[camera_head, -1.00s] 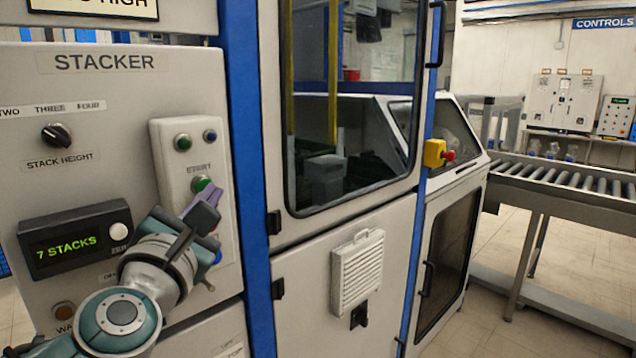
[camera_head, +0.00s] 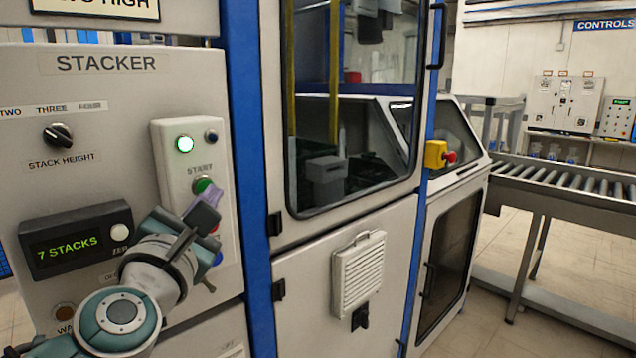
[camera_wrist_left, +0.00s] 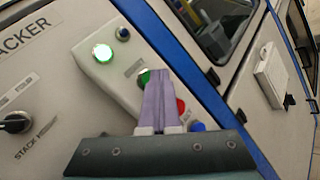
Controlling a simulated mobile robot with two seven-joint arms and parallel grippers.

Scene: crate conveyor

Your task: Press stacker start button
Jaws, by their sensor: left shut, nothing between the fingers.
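The stacker panel (camera_head: 105,95) stands at the left, with a raised pale button box (camera_head: 170,165) on it. The green start button (camera_head: 203,185) sits mid-box under the START label; it also shows in the wrist view (camera_wrist_left: 143,76), partly covered by my fingers. My left gripper (camera_head: 211,192) is shut and empty, its purple fingertips at the start button; whether they touch it I cannot tell. In the wrist view the closed fingers (camera_wrist_left: 159,80) overlap the button's right side. The green lamp (camera_head: 185,144) above is lit. My right gripper is not in view.
A red button (camera_wrist_left: 181,106) and a blue button (camera_wrist_left: 198,127) sit lower on the box, close to my fingers. The display (camera_head: 68,240) reads 7 STACKS. A yellow emergency stop box (camera_head: 436,154) and roller conveyor (camera_head: 560,180) are to the right.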

